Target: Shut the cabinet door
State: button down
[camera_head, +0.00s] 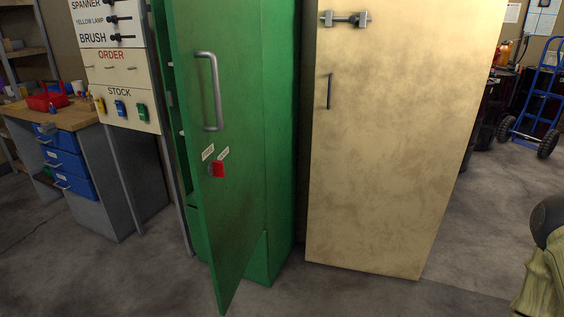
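The green cabinet (281,130) stands left of the middle in the head view. Its green door (236,120) is partly open, with its free edge swung out toward me on the left. A dark gap with shelf edges shows behind that edge. A grey metal bar handle (211,92) runs upright on the door's outer face. Below it are two small labels and a red lock piece (217,169). My gripper is not in view.
A closed beige cabinet (395,140) stands right beside the green one. On the left are a workbench (62,117) with blue drawers and a white tool board (120,68). A blue hand truck (540,110) is at the far right. The concrete floor in front is clear.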

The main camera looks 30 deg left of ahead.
aim_at(216, 45)
jog(key=z, duration=0.15)
jog(key=i, duration=0.9)
jog(key=u, duration=1)
